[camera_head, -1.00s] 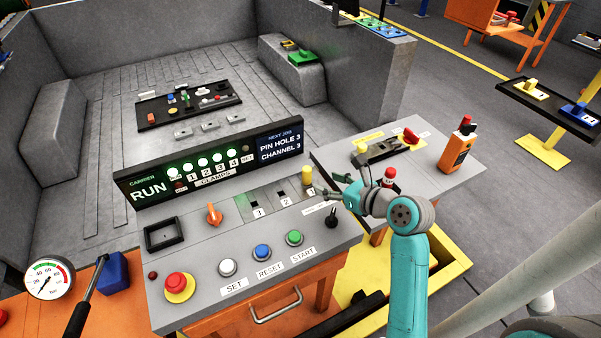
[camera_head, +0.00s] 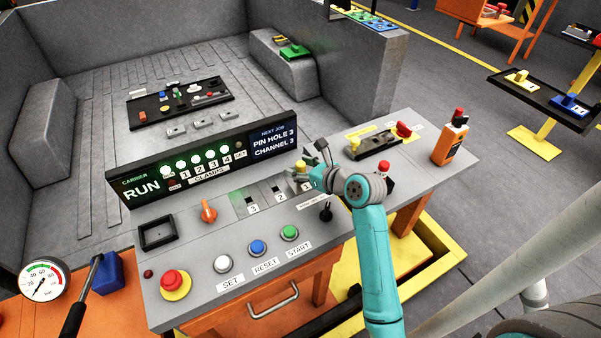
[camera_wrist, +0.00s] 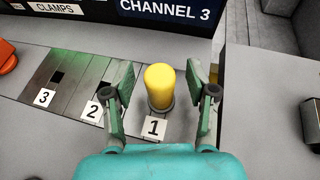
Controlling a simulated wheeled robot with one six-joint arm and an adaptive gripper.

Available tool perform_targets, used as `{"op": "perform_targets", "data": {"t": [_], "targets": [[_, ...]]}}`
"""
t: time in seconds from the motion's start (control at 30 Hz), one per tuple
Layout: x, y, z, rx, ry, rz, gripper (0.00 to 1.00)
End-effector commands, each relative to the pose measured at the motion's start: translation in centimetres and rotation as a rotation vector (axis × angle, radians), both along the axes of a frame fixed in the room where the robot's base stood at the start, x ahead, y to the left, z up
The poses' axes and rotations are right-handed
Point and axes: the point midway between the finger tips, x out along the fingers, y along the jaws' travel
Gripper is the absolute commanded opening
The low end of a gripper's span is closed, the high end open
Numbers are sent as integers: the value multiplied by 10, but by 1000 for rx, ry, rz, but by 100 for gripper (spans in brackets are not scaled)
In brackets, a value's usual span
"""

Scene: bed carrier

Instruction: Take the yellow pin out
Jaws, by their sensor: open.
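The yellow pin (camera_wrist: 159,86) stands upright in the hole by label 1, at the right end of the row of holes on the console. In the wrist view my gripper (camera_wrist: 161,93) is open, with one finger on each side of the pin and a gap on both sides. In the head view my gripper (camera_head: 303,172) is at the pin (camera_head: 301,168), and the fingers partly hide it. The holes by labels 2 (camera_wrist: 96,83) and 3 (camera_wrist: 58,77) look empty and dark.
The sign panel (camera_head: 205,155) rises just behind the holes and reads RUN, PIN HOLE 3, CHANNEL 3. An orange knob (camera_head: 208,211) and a black key switch (camera_head: 326,212) stand nearby. Several buttons line the console's front. An orange handheld device (camera_head: 450,141) stands at right.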

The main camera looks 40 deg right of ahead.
Motion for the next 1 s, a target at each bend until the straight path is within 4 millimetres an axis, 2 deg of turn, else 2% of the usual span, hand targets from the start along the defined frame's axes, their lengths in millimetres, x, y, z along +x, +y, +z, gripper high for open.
{"op": "perform_targets", "data": {"t": [0.1, 0.13, 0.33, 0.37, 0.7, 0.83, 1.0], "targets": [[0, 0, 0, 0, 0, 0, 57], [0, 0, 0, 0, 0, 0, 52], [-1, 0, 0, 0, 0, 0, 2], [-1, 0, 0, 0, 0, 0, 0], [0, 0, 5, -1, -2, -1, 0], [0, -1, 21, -3, -3, 0, 0], [0, 0, 55, -3, -5, 0, 0]]}}
